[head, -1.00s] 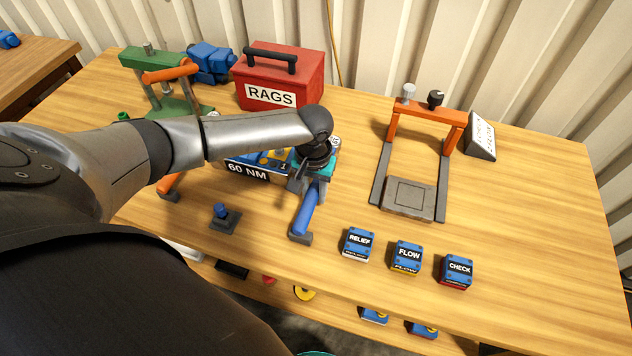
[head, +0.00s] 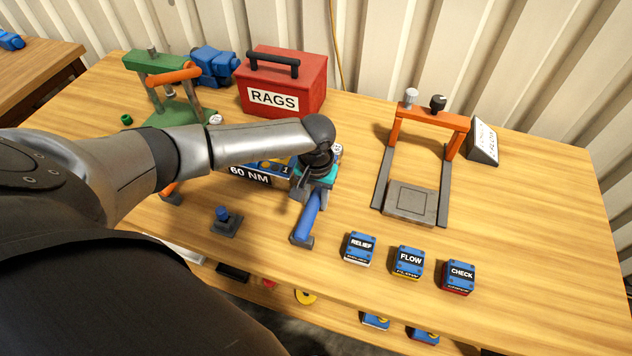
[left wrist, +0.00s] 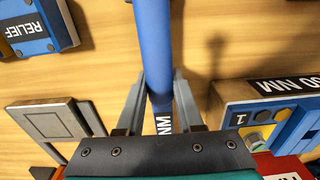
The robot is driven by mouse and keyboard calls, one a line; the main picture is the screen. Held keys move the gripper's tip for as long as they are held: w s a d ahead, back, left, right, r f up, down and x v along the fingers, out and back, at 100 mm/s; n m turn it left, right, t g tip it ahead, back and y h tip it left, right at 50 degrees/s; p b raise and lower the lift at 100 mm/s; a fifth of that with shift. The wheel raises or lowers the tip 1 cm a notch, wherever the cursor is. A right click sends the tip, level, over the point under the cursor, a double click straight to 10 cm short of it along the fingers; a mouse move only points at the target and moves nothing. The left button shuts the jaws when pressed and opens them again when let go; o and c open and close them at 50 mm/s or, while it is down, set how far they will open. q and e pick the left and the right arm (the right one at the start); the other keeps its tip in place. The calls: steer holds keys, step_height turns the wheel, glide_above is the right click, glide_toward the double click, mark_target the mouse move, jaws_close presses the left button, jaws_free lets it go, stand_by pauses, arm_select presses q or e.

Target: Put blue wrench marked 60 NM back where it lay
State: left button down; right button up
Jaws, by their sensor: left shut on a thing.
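The blue wrench (head: 309,215) hangs in my left gripper (head: 314,188), which is shut on its bar. In the left wrist view the bar (left wrist: 153,45) runs between the two fingers (left wrist: 160,92), with "NM" lettering partly showing near the palm. Its shadow lies apart on the wood, so this part seems to be above the table. A dark grey block (head: 302,241) is at the near end of the bar; I cannot tell if it belongs to the wrench. A blue box marked 60 NM (head: 250,175) stands just left of the gripper, partly hidden by my arm. My right gripper is out of view.
RELIEF (head: 360,248), FLOW (head: 408,262) and CHECK (head: 459,276) blocks line the front edge. An orange frame (head: 436,112) stands right, a red RAGS box (head: 284,80) and green stand (head: 160,62) behind. A small blue-topped post (head: 224,217) is left. Bare wood lies far right.

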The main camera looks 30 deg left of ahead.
arm_select(q)
steer(key=shift+c, duration=2.4)
jaws_free()
step_height(320, 180, up, 8)
steer(key=p, duration=0.9)
steer(key=shift+p, duration=0.3)
steer(key=shift+s, duration=0.1)
